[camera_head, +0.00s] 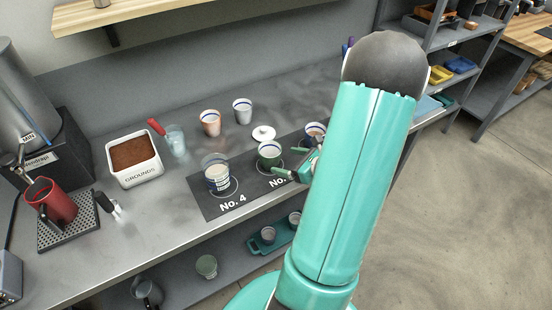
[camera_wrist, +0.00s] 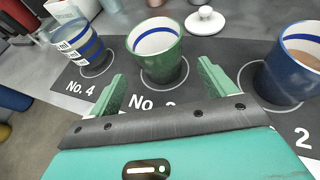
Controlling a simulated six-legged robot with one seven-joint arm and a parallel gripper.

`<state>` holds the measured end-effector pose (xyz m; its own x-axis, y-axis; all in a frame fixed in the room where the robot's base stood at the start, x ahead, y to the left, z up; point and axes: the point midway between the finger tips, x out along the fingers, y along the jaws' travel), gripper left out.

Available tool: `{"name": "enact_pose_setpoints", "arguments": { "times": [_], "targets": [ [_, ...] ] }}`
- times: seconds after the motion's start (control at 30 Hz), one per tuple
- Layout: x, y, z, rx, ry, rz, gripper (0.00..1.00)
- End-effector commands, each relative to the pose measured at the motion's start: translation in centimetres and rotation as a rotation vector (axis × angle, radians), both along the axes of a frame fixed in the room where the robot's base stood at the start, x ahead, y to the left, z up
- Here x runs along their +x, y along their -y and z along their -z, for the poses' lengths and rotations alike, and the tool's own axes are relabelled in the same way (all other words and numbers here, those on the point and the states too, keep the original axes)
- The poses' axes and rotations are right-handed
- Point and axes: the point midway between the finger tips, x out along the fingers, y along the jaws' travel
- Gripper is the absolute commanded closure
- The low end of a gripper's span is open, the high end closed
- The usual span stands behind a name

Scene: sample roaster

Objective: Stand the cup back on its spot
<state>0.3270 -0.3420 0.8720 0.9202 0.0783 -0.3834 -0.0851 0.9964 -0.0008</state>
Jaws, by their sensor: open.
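A green cup (camera_head: 269,154) with a white inside and a blue band stands upright on the dark numbered mat (camera_head: 209,206). In the wrist view the green cup (camera_wrist: 160,62) is at the middle spot, on or very near its ring. My gripper (camera_head: 297,165) is open and empty. In the wrist view my gripper (camera_wrist: 161,72) has one finger to each side of the green cup's near side, with gaps between. A dark blue cup (camera_wrist: 285,75) with brown contents stands at spot 2.
A white knobbed lid (camera_head: 264,134) lies behind the mat. Two cups, copper (camera_head: 210,123) and grey (camera_head: 242,112), stand farther back. A grounds bin (camera_head: 134,160) and a glass with a red-handled tool (camera_head: 175,140) are at left. The counter's front edge is close.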

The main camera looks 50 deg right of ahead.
Motion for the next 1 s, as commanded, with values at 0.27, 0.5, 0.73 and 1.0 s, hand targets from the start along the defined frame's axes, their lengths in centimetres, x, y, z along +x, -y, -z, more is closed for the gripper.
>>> {"name": "enact_pose_setpoints", "arguments": {
  "times": [0.27,0.5,0.73,1.0],
  "targets": [
    [-3.6,0.3,-1.5,0.0,0.0,0.001,0.17],
    [-3.9,0.2,-1.7,-0.002,-0.001,-0.007,0.17],
    [-0.2,-5.4,-5.0,-0.16,-0.032,-0.293,0.17],
    [2.5,-18.3,-10.7,-0.592,-0.076,-0.945,0.17]
  ]
}}
